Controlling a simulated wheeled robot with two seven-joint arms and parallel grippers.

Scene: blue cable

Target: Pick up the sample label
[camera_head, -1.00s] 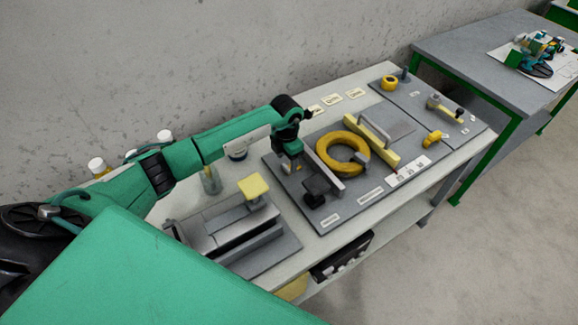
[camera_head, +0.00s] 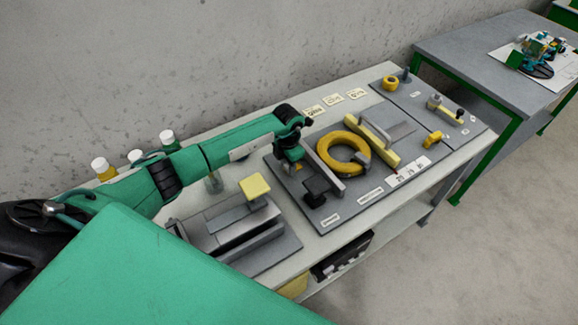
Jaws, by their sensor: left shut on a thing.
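My left gripper (camera_head: 296,170) points down over the left back part of the grey board (camera_head: 300,215), beside the grey bar and the yellow ring. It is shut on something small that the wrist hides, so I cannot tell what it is. Three small cream cards with dark print lie in a row at the back of the table: a left one (camera_head: 313,111), a middle one (camera_head: 333,100) and a right one (camera_head: 356,94). White label strips also lie on the board, one at its front corner (camera_head: 331,220). The print is too small to read. My right gripper is out of view.
The yellow ring (camera_head: 326,148), a black block (camera_head: 316,189) and a long yellow bar (camera_head: 375,143) stand on the board. A grey fixture with a yellow pad (camera_head: 254,187) is at the left. Bottles (camera_head: 169,140) stand behind my arm. A grey table (camera_head: 470,55) is at the right.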

